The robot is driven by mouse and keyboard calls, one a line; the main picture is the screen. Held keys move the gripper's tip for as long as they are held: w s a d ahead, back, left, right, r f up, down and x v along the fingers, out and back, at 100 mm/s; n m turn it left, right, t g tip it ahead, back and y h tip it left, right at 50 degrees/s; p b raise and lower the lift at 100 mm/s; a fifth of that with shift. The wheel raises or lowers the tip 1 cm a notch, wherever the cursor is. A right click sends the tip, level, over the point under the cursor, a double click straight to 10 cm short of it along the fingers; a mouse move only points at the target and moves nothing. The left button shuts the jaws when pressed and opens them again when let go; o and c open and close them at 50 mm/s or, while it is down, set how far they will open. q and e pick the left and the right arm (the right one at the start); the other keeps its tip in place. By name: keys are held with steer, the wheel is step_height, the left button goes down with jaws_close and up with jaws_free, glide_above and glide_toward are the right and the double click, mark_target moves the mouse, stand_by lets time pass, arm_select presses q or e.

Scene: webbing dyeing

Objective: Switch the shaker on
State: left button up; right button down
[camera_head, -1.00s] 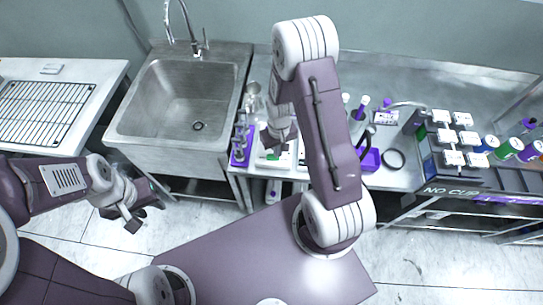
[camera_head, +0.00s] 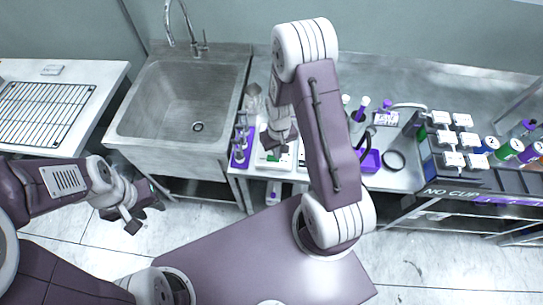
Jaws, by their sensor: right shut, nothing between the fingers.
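A low white device (camera_head: 262,162), which looks like the shaker, stands near the front edge of the steel bench, mostly hidden under my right arm. A small green patch (camera_head: 273,157) shows on it. My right gripper (camera_head: 276,148) is shut and empty, pointing down right over the device. I cannot tell whether its tips touch the device or a switch. My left gripper (camera_head: 143,214) looks open and empty, hanging over the floor in front of the sink.
A purple rack with glassware (camera_head: 240,148) stands just left of the device. The sink (camera_head: 185,100) is at left.

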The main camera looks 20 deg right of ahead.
step_height(320, 180, up, 6)
steer(key=p, duration=0.4)
steer(key=shift+p, duration=0.35)
steer(key=shift+a+f+b, duration=0.1)
steer(key=shift+f+b, duration=0.2)
steer(key=shift+b, duration=0.05)
step_height(320, 180, up, 4)
steer(key=w+a+f+t+b, duration=0.1)
steer(key=w+a+t+b, duration=0.15)
steer(key=b, duration=0.45)
steer(key=s+a+r+g+b, duration=0.1)
steer(key=s+a, duration=0.1)
steer(key=s, duration=0.8)
steer(key=shift+s+r+b, duration=0.4)
